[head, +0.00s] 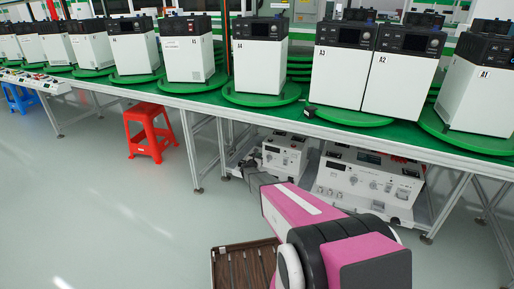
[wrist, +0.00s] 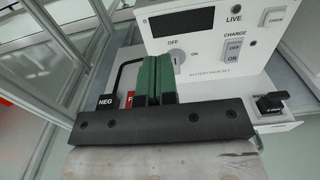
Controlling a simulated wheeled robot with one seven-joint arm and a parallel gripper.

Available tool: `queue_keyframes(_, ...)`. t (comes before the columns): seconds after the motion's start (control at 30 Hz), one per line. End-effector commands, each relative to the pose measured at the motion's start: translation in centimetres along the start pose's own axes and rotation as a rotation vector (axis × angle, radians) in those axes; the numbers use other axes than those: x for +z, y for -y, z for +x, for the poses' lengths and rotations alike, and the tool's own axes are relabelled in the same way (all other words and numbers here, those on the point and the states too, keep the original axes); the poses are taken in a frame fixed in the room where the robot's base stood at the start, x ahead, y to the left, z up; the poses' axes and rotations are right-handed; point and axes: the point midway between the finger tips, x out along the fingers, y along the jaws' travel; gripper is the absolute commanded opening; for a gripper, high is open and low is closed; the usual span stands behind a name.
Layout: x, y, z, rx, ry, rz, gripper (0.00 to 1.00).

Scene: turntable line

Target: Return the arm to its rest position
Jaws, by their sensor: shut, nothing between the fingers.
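My arm, pink, white and black, reaches from the bottom of the head view toward the shelf under the green table. My gripper (wrist: 156,62) shows in the wrist view as two green fingers pressed together, shut and empty. It is in front of a white instrument panel (wrist: 225,70) with a display, a LIVE lamp and OFF/ON switches. A black NEG tag (wrist: 106,102) and a partly hidden red tag are beside the fingers. I cannot tell whether the fingertips touch the panel.
The green table (head: 190,98) carries white instruments on green turntables, including A1 (head: 478,95). White units (head: 370,185) stand on the shelf below, close to metal legs. A red stool (head: 148,130) is at left. A brown slatted tray (head: 243,268) is beside my arm.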

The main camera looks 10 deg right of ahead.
Motion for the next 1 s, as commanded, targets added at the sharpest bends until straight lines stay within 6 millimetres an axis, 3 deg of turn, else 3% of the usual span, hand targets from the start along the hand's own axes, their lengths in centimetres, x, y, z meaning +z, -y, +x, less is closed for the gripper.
queue_keyframes(0.17, 2.0, 2.6, -2.1, -0.070, -0.029, 0.115, 0.00)
queue_keyframes(0.47, 7.8, 11.8, -9.7, -0.393, -0.151, 0.610, 0.00)
queue_keyframes(0.7, 11.1, 18.4, -18.6, -0.730, -0.259, 1.043, 0.00)
queue_keyframes(1.0, 14.4, 23.4, -32.1, -1.207, -0.400, 1.509, 0.00)
